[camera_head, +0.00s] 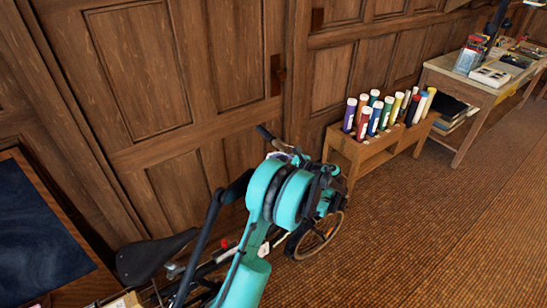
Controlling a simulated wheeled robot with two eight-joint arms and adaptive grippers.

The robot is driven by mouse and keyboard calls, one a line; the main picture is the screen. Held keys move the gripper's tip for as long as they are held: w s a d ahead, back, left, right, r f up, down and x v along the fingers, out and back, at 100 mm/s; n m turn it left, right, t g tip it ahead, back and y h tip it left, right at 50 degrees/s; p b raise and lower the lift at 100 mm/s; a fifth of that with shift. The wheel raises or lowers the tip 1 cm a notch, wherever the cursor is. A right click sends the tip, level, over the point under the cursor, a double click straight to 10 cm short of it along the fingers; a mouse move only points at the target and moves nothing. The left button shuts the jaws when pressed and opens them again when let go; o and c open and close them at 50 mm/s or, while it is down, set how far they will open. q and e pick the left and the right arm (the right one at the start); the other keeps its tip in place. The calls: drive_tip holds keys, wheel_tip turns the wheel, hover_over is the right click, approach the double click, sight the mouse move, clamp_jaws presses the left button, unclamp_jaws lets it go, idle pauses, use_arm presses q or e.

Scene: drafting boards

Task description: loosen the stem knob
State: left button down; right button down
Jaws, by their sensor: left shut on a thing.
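A bicycle stands by the wooden doors, with a black saddle (155,258) at lower left and a front wheel (315,238) at lower middle. One handlebar grip (266,133) shows beyond my teal left arm. My left gripper (327,187) is black and sits at the bicycle's front end, over the handlebar stem area. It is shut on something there. The stem knob is hidden behind the gripper and arm, and the fingertips are hard to make out. My right gripper is out of view.
A low wooden rack (350,152) with several coloured tubes stands behind the bicycle's front. A desk (487,80) with books stands at upper right. A dark board (35,235) is at left. The brown floor (450,235) at right is clear.

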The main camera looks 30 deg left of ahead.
use_arm(q)
drive_tip(key=shift+s+n+g, duration=0.15)
drive_tip(key=shift+n+g, duration=0.15)
drive_tip(key=shift+g, duration=0.1)
drive_tip(key=c, duration=1)
unclamp_jaws()
drive_tip(key=v, duration=1.2)
drive_tip(key=shift+a, duration=0.1)
